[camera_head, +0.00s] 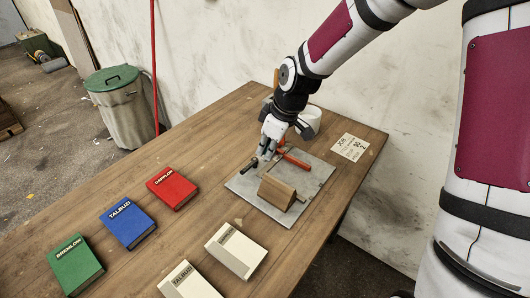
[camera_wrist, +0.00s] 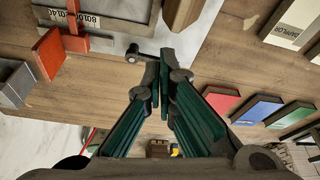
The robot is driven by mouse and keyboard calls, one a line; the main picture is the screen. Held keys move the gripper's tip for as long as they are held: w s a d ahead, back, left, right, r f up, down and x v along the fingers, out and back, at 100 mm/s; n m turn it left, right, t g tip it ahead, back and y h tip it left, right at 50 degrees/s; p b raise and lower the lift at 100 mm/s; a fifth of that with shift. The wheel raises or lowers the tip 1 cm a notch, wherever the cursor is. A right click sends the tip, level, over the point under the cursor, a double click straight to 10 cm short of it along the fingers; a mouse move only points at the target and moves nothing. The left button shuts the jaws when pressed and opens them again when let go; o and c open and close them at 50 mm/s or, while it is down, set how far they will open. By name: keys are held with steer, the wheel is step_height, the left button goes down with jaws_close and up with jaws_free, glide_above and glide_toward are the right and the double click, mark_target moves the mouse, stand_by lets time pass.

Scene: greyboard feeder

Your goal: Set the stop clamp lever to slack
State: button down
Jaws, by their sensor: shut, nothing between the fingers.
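A flat grey metal plate (camera_head: 247,186) lies on the wooden table, with a brown block (camera_head: 277,191) on it. A short dark lever with a round knob (camera_wrist: 133,54) reaches sideways close to my fingertips in the wrist view; in the head view the dark lever (camera_head: 249,167) lies at the plate's left edge. My gripper (camera_head: 267,154) points down over the plate by this lever. Its fingers (camera_wrist: 160,62) are shut and empty; whether they touch the lever I cannot tell. An orange-red part (camera_head: 297,161) stands right of the gripper, and also shows in the wrist view (camera_wrist: 49,53).
Red (camera_head: 172,187), blue (camera_head: 127,222) and green (camera_head: 76,264) books lie left of the plate. Two pale books (camera_head: 236,249) lie in front. A printed card (camera_head: 350,147) lies at right, and a white round container (camera_head: 310,117) stands behind my gripper.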

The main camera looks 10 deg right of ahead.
mark_target(244, 169)
steer(key=x, duration=0.8)
steer(key=shift+a, duration=0.15)
steer(key=shift+a+m, duration=0.55)
steer(key=shift+m, duration=0.35)
steer(key=shift+a+m+t+h, duration=0.45)
steer(key=shift+a+m, duration=0.25)
steer(key=shift+m, duration=0.5)
steer(key=a+m, duration=0.1)
steer(key=m+h, duration=0.1)
steer(key=m, duration=0.1)
steer(key=shift+w+a+m+t, duration=0.25)
steer(key=shift+w+a+m, duration=0.05)
steer(key=shift+w+a, duration=0.1)
steer(key=m, duration=0.1)
steer(key=w+a+m+h+p, duration=0.1)
steer(key=m, duration=0.1)
steer(key=m+p, duration=0.1)
steer(key=shift+w+a+m, duration=0.3)
steer(key=shift+w, duration=0.05)
steer(key=w+m, duration=0.1)
steer(key=m, duration=0.1)
steer(key=w+m+h, duration=0.1)
steer(key=m, duration=0.1)
steer(key=shift+w+a+m+h, duration=0.15)
steer(key=shift+a+m+h, duration=0.1)
steer(key=shift+a+m, duration=0.1)
steer(key=shift+w, duration=0.35)
steer(key=shift+r, duration=0.1)
